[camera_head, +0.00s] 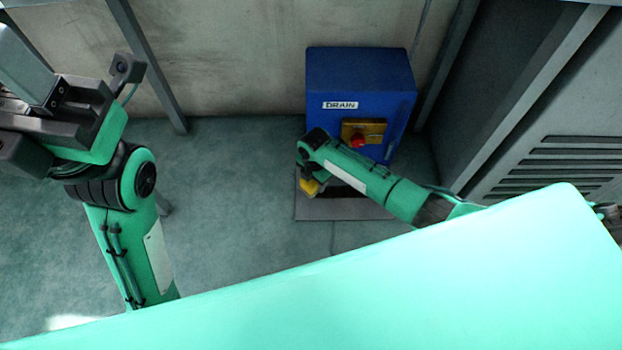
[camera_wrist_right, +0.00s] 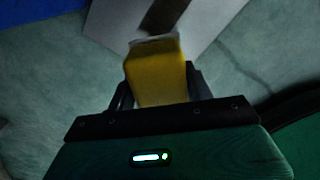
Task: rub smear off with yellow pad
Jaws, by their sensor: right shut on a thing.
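The yellow pad (camera_wrist_right: 157,78) is held between the two dark fingers of my right gripper (camera_wrist_right: 160,88) in the right wrist view. In the head view the pad (camera_head: 310,187) shows as a small yellow patch beside the end of my right arm, over the left part of a grey plate (camera_head: 312,209). In the wrist view a dark smear (camera_wrist_right: 165,14) lies on the pale plate (camera_wrist_right: 208,24), just beyond the pad's tip. I cannot tell whether the pad touches the plate. My left gripper (camera_head: 22,125) is high at the far left, away from the plate; its fingers are unclear.
A blue box (camera_head: 358,75) marked DRAIN, with a red knob (camera_head: 357,140) on a yellow plate, stands behind the grey plate, close to my right arm. A grey vented cabinet (camera_head: 560,130) is at the right. The greenish floor (camera_head: 240,220) left of the plate is clear.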

